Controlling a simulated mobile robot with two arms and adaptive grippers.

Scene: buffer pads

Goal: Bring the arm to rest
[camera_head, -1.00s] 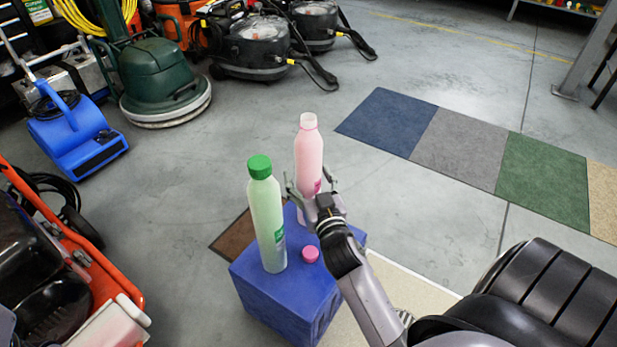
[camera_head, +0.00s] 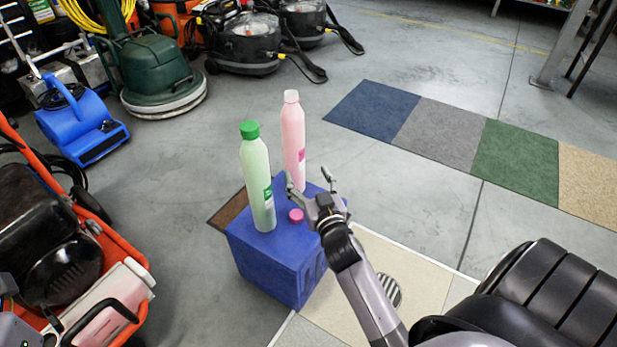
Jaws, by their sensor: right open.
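My right gripper (camera_head: 311,180) is open and empty, just in front of and to the right of the pink bottle. My right arm (camera_head: 362,285) comes in from the bottom right. The pink bottle (camera_head: 293,135) stands upright without a cap on the blue box (camera_head: 268,262), its lower part near the gripper's left finger. The green bottle (camera_head: 257,185) with a green cap stands upright at the box's left. A pink cap (camera_head: 296,215) lies on the box between the green bottle and the gripper. My left gripper is not in view.
Blue, grey, green and beige pads (camera_head: 433,135) lie in a row at the right. A blue blower (camera_head: 78,125), a green floor machine (camera_head: 160,75) and an orange-framed machine (camera_head: 135,270) stand at the left. Grey floor is open behind the box.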

